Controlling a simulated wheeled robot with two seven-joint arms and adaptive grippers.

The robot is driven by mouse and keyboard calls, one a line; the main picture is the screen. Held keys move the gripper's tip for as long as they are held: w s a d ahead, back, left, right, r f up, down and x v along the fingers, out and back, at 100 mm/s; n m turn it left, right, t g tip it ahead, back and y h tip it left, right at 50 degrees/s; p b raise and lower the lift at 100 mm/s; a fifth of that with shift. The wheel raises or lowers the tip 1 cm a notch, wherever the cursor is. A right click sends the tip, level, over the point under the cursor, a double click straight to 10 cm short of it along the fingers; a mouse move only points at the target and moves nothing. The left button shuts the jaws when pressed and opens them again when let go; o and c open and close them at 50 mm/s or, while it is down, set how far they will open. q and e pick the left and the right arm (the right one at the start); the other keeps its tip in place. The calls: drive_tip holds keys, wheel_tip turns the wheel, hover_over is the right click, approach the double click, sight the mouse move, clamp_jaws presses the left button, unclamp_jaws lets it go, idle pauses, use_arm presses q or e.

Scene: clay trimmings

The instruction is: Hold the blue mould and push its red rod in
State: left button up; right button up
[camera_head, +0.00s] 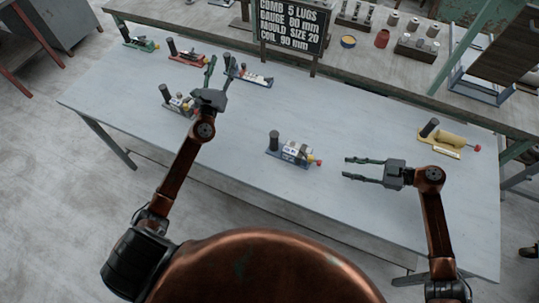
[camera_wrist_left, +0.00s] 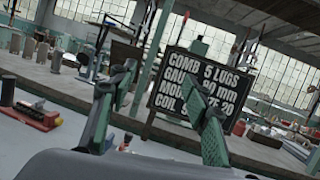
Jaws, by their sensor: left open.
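A mould with a blue base (camera_head: 273,153), a black upright handle and a red-tipped rod (camera_head: 319,162) lies at the middle of the table. The rod sticks out to the right. Another mould with a bluish base (camera_head: 258,80) lies farther back, beside my left gripper. My left gripper (camera_head: 219,66) is open and raised, with nothing seen between its fingers; its open fingers also show in the left wrist view (camera_wrist_left: 165,85). My right gripper (camera_head: 346,168) is open and empty, to the right of the middle mould and apart from it, fingers pointing left at the rod.
A yellow mould (camera_head: 448,139) lies at the right of the table (camera_head: 230,180). Green (camera_head: 141,44), red (camera_head: 187,58) and greyish (camera_head: 181,103) moulds lie at the left. A sign (camera_head: 294,32) stands behind, before a back bench holding cylinders. The front middle is clear.

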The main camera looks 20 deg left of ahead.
use_arm(q)
drive_tip(key=s+d+r+m+t+h, duration=0.15)
drive_tip(key=d+r, duration=0.35)
drive_tip(key=d, duration=0.7)
drive_tip(key=s+d+r+m+t+h, duration=0.1)
drive_tip(key=s+d+r+m+t, duration=0.3)
drive_tip(key=d, duration=0.7)
drive_tip(key=n+g+y, duration=0.2)
drive_tip(key=n+g, duration=0.1)
drive_tip(key=g, duration=0.3)
hover_over(273, 142)
drive_tip(key=w, duration=0.2)
drive_tip(key=f, duration=1.6)
drive_tip(key=shift+s+f, duration=0.15)
drive_tip(key=shift+s, duration=0.1)
drive_tip(key=s+f+g, duration=0.1)
drive_tip(key=s+f, duration=0.1)
drive_tip(key=f, duration=0.1)
drive_tip(key=s+d+f+n+g, duration=0.1)
drive_tip(key=s+f, duration=0.1)
drive_tip(key=f, duration=0.2)
drive_tip(key=s+f+g, duration=0.1)
drive_tip(key=s+f, duration=0.2)
drive_tip(key=f, duration=0.1)
drive_tip(key=shift+d+n, duration=0.15)
drive_tip(key=shift+n, duration=0.2)
drive_tip(key=x, duration=0.7)
drive_tip(key=shift+w+f, duration=0.15)
drive_tip(key=shift+c, duration=0.7)
clamp_jaws()
